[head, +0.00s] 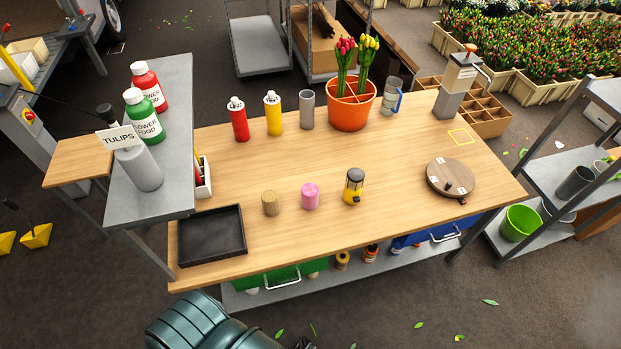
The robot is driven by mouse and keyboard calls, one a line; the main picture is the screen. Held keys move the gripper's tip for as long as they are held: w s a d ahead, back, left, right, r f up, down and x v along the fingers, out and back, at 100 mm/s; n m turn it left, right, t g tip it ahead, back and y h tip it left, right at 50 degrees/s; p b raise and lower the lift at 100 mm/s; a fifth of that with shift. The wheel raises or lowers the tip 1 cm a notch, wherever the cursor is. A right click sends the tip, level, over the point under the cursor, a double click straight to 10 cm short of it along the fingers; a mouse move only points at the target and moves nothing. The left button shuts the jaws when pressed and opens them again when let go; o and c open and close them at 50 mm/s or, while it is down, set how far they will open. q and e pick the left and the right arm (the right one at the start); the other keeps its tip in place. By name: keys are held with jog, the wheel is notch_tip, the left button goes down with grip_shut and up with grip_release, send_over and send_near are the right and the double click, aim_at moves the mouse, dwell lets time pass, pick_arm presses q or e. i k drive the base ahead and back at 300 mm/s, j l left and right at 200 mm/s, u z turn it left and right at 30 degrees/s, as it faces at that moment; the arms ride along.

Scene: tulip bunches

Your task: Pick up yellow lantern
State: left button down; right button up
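The yellow lantern (354,186) stands upright on the wooden workbench (240,210), right of centre near the front. It has a yellow body with a dark top and a small dark part low at its front. Nothing touches it. A dark teal ribbed part of my arm shows at the bottom left edge, below and in front of the bench. No gripper fingers can be made out, and my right arm is out of the picture.
A pink cylinder (310,196) and a tan cylinder (270,203) stand left of the lantern. A round wooden board (450,178) lies to its right. Behind are a red bottle (239,121), a yellow bottle (273,115) and an orange pot (350,112). A black tray (211,260) is front left.

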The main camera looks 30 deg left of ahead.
aim_at(354, 181)
jog(key=u, duration=0.7)
jog(key=l, duration=0.15)
jog(key=i+u, duration=0.05)
